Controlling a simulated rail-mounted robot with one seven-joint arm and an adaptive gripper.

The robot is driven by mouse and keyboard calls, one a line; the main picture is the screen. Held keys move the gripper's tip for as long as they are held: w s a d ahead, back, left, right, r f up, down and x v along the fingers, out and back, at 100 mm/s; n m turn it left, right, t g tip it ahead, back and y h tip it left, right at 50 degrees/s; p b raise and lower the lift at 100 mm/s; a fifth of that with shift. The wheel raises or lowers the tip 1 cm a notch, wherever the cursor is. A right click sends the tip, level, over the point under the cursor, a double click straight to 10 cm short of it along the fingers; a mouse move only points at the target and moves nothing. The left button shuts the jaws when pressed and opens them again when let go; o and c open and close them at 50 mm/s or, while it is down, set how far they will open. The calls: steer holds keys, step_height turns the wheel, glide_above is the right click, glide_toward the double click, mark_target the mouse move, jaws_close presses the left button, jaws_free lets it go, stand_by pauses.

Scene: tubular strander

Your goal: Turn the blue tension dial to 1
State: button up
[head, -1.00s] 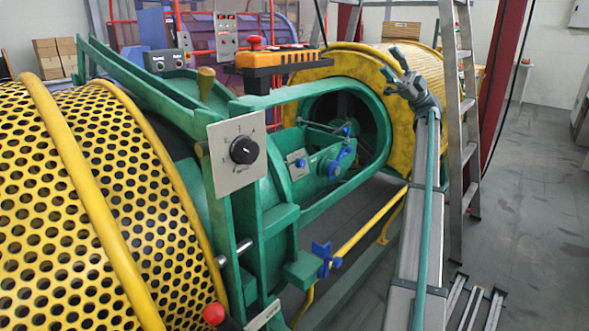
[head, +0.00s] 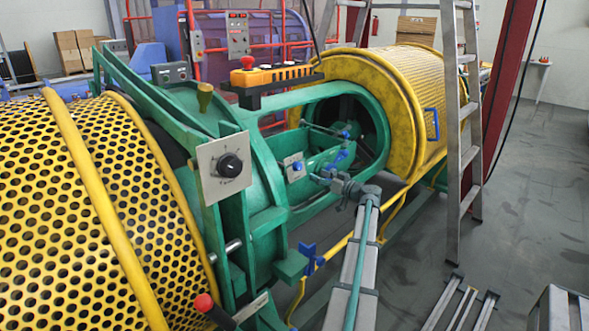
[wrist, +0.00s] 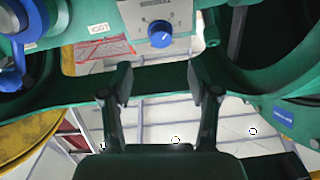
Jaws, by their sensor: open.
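The blue dial (wrist: 160,36) sits on a light grey plate with scale marks at the top of the wrist view. Its pointer setting is too small to read surely. In the head view the blue dial (head: 297,166) shows small on its plate (head: 289,172), inside the green frame. My gripper (head: 321,178) is just right of it, a little lower in the picture. In the wrist view my gripper (wrist: 163,80) is open and empty, its two fingers apart, with the dial beyond the tips and between them. No contact shows.
A black dial (head: 230,165) is on a larger plate nearer the camera. Green frame bars (head: 290,103) surround the blue dial's recess. Blue fittings (wrist: 10,75) are at left in the wrist view. A yellow rail (head: 340,250) and ladder (head: 460,130) stand near my arm.

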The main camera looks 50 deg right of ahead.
mark_target(300, 167)
steer(key=w, duration=0.8)
steer(key=shift+w+d, duration=0.35)
steer(key=shift+w, duration=0.05)
jaws_close()
steer(key=shift+a+m+b, duration=0.1)
steer(key=shift+m+b, duration=0.25)
steer(key=shift+m, duration=0.05)
steer(key=shift+a+m+h+b, duration=0.1)
steer(key=shift+m+h+b, duration=0.45)
steer(key=shift+m, duration=0.55)
steer(key=shift+r+m+g+h, duration=0.1)
steer(key=shift+m+g+h, duration=0.25)
steer(key=shift+m, duration=0.95)
steer(key=shift+m+g+h, duration=0.15)
steer(key=shift+m+h, duration=0.25)
steer(key=shift+m, duration=0.9)
